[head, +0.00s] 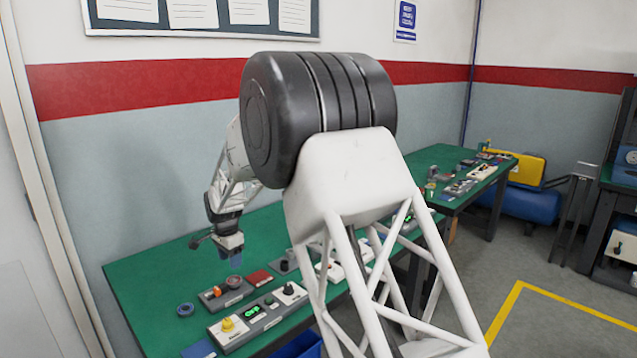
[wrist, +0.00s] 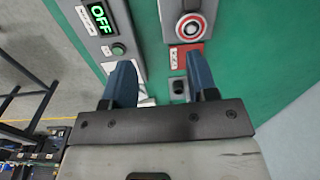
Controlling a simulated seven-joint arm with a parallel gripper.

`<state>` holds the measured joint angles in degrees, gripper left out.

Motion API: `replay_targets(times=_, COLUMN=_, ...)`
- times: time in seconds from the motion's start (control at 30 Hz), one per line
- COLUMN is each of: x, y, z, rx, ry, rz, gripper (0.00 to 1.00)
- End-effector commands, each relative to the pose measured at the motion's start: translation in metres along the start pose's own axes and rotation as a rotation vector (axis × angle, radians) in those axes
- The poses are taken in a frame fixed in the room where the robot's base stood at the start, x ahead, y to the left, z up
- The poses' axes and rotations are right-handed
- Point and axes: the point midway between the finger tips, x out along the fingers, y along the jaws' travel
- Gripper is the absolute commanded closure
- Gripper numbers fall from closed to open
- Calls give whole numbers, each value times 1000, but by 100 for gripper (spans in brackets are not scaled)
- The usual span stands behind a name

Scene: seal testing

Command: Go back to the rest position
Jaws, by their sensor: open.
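My gripper (head: 236,260) hangs over the green bench in the head view, its blue fingers pointing down above the bench top. Beyond the fingertips are a panel with a red-ringed round part (wrist: 190,27), a small black-topped part (wrist: 179,87) and a panel with a green OFF display (wrist: 100,16). My arm's large black joint and white lattice link fill the middle of the head view and hide part of the bench.
A second green bench (head: 440,155) with small parts stands at the right. The bench's left end is mostly clear.

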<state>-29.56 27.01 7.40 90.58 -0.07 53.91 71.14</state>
Motion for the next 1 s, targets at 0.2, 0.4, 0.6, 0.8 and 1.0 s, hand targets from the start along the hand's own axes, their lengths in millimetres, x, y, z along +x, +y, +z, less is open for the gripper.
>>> replay_targets(times=0.2, x=-45, y=54, z=-22, rx=-52, ry=8, rz=-16, gripper=47)
replay_targets(times=0.4, x=-78, y=104, z=-36, rx=-102, ry=17, rz=-28, gripper=47)
replay_targets(times=0.6, x=-110, y=156, z=-47, rx=-152, ry=28, rz=-41, gripper=47)
replay_targets(times=0.8, x=-136, y=208, z=-53, rx=-203, ry=40, rz=-51, gripper=47)
replay_targets(times=1.0, x=-160, y=262, z=-54, rx=-254, ry=54, rz=-60, gripper=47)
